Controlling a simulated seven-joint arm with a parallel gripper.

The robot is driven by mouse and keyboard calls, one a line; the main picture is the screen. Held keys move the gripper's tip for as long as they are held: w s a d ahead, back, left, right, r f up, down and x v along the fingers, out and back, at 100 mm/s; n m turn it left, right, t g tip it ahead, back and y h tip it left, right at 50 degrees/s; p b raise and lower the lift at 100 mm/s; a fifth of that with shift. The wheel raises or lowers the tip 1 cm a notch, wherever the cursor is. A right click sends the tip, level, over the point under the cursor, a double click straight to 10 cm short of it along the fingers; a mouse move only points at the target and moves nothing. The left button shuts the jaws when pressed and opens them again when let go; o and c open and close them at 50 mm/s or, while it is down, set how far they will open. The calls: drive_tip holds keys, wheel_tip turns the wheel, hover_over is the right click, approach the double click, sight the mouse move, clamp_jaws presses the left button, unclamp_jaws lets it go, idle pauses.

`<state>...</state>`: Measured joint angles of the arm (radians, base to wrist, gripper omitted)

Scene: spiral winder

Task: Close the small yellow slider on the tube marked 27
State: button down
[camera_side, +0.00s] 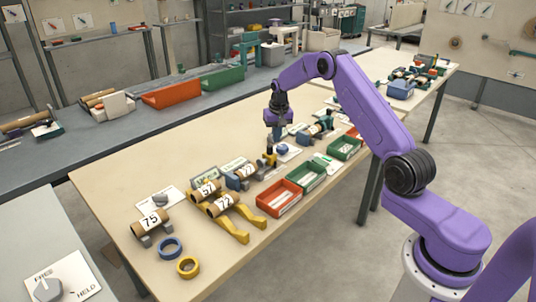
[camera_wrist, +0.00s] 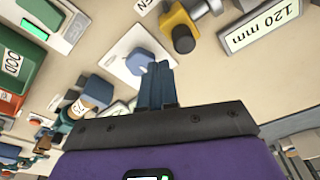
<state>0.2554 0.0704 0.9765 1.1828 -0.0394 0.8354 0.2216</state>
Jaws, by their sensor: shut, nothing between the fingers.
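My gripper (camera_side: 279,132) is shut and empty above the far-middle part of the bench. In the wrist view its blue fingers (camera_wrist: 159,82) are together, with the tips beside a blue knob (camera_wrist: 139,63) on a white plate. Brown tubes with number labels lie in holders. One tube (camera_side: 247,171) sits in a blue-grey holder, its label too small to read surely. A yellow upright part (camera_side: 269,158) stands at its right end; a yellow part with a dark round end (camera_wrist: 181,30) shows in the wrist view. I cannot tell for sure which tube is 27 or which part is the small slider.
Two tubes (camera_side: 222,205) lie on a yellow stand, and a tube marked 75 (camera_side: 151,222) is at left. A red bin (camera_side: 279,199) and green bins (camera_side: 306,178) line the right edge. Blue and yellow rings lie at front left.

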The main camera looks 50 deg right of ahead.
sight(270, 145)
drive_tip(key=shift+f, duration=1.8)
drive_tip(key=shift+a, duration=2.4)
idle(0.7)
drive_tip(key=shift+d, duration=0.15)
drive_tip(key=shift+d, duration=0.6)
drive_tip(key=shift+d+r, duration=0.1)
drive_tip(key=shift+r, duration=3.4)
